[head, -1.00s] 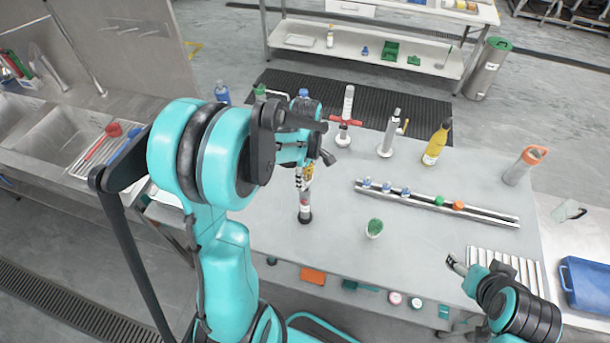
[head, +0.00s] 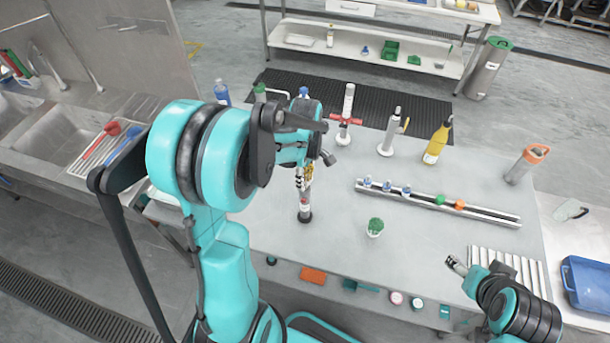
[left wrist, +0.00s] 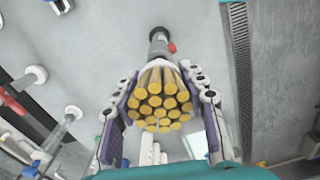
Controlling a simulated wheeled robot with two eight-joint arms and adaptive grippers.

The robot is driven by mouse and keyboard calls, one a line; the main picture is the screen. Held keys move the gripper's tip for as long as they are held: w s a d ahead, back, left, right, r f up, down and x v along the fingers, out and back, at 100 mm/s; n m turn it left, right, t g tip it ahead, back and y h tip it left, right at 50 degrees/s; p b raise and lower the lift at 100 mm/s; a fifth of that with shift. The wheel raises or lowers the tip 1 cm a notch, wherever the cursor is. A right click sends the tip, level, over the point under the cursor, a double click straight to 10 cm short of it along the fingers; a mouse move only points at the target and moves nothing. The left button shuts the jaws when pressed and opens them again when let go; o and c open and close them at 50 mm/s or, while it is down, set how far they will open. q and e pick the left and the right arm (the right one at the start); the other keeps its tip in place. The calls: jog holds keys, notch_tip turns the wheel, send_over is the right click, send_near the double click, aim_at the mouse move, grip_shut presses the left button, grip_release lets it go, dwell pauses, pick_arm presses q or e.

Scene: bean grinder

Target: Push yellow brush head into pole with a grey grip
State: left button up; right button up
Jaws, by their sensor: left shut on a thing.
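The yellow brush head (left wrist: 162,98) is a bundle of yellow rods in a pale holder, between the fingers of my left gripper (left wrist: 160,110). The gripper is shut on it. The pole (left wrist: 160,42), grey with a dark end and a red mark, lies in line beyond the head. In the head view the pole (head: 305,205) stands upright on the table, right under my left gripper (head: 304,178). The gripper hides the joint, so I cannot tell how far the head sits in the pole. My right gripper (head: 456,264) is over the table's front right; its fingers are too small to judge.
A yellow bottle (head: 437,143), a grey dispenser (head: 391,132) and a red-handled tool (head: 346,122) stand at the back.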

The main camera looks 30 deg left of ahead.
pick_arm(q)
jog(key=shift+f+b, duration=1.15)
jog(key=shift+f, duration=0.15)
jog(key=o, duration=1.2)
jog(key=shift+r, duration=0.1)
notch_tip(320, 180, up, 12)
jog(key=shift+f, duration=0.1)
jog(key=s+d+f+m+t+b, duration=0.7)
jog(key=s+d+f+m+b, duration=0.3)
jog(key=m, duration=0.8)
notch_tip(320, 180, down, 3)
jog(key=s+b, duration=0.1)
jog(key=b, duration=0.2)
jog(key=shift+d+m, duration=0.3)
jog(key=shift+m, duration=0.1)
